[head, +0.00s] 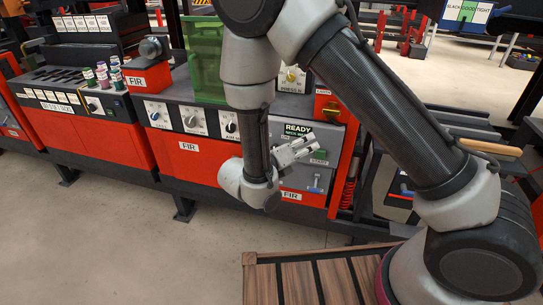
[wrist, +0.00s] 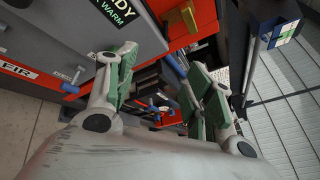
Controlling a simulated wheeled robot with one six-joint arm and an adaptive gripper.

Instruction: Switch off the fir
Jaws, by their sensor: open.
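The fir machine is a red and grey unit with several FIR labels (head: 189,147); one label also shows in the wrist view (wrist: 17,70). Its front carries dark knobs, a READY sign (head: 298,130), a green START plate (head: 318,157) and a blue lever (head: 315,185). A yellow-orange rotary switch on a red plate (head: 332,109) sits right of and above the sign; it seems to show at the top of the wrist view (wrist: 188,16). My gripper (head: 312,148) is open and empty in front of the START plate, below the switch. My arm hides part of the panel.
A similar red unit (head: 110,140) with small spools stands at the left. A green bin (head: 205,60) sits on top of the fir machine. A slatted wooden surface (head: 315,280) lies in front. A cluttered rack (head: 460,120) stands at the right. Open floor lies at the lower left.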

